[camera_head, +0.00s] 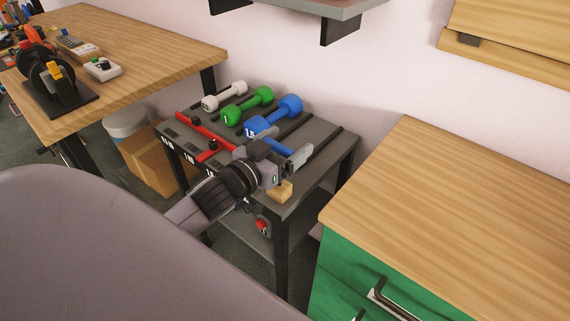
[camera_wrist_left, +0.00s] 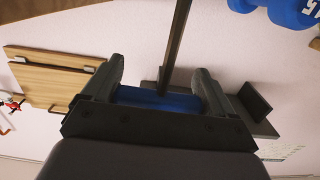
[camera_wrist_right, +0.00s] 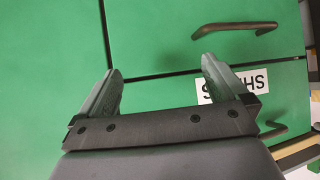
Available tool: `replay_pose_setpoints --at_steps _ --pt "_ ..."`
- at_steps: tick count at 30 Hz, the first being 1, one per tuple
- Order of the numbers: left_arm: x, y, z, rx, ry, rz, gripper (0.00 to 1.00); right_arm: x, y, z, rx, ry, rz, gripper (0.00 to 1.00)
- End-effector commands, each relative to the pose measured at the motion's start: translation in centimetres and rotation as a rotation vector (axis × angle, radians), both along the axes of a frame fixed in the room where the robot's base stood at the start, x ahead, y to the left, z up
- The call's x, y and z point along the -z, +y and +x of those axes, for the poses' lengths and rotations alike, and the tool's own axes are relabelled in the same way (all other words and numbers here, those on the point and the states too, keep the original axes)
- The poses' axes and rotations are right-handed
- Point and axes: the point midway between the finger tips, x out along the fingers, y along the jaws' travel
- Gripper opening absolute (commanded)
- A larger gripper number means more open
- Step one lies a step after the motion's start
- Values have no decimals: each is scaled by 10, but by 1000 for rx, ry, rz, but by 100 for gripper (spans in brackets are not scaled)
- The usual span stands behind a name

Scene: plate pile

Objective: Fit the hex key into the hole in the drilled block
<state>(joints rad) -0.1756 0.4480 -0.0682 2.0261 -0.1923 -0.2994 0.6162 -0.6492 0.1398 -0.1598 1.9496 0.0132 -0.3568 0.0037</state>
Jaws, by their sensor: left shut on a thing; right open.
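My left gripper (camera_head: 284,160) is over the front right of the dark rack and shut on a blue handle (camera_head: 278,147). The left wrist view shows the blue handle (camera_wrist_left: 155,98) lying across between the fingers. I cannot tell whether it is the hex key's handle; no hex tip is distinct. A small tan block (camera_head: 281,193) shows just below the gripper by the rack's front edge. It may be the drilled block, but no hole can be made out. My right gripper (camera_wrist_right: 158,72) is open and empty, facing green drawers.
The dark rack (camera_head: 345,150) holds white (camera_head: 224,95), green (camera_head: 247,106) and blue (camera_head: 273,116) dumbbells and a long red item (camera_head: 188,122). Green drawers (camera_head: 350,265) with a bare wooden top (camera_head: 450,190) stand right. A wooden table (camera_head: 150,50) stands left. A shelf (camera_head: 300,12) hangs above.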

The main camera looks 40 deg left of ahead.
Motion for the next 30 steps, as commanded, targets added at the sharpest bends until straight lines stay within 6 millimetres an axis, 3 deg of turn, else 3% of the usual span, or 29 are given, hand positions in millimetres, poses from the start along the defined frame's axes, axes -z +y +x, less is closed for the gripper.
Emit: replay_pose_setpoints --at_steps 11,24,25,30 --pt "46 0 0 -1 2 -2 56 5 3 2 0 -2 9 100" --pt "52 0 0 0 0 0 56 6 4 2 -2 0 11 100" --pt "51 0 0 0 0 0 96 5 3 2 -2 0 11 100" --pt "51 0 0 0 0 0 100 5 3 3 -3 0 10 100"
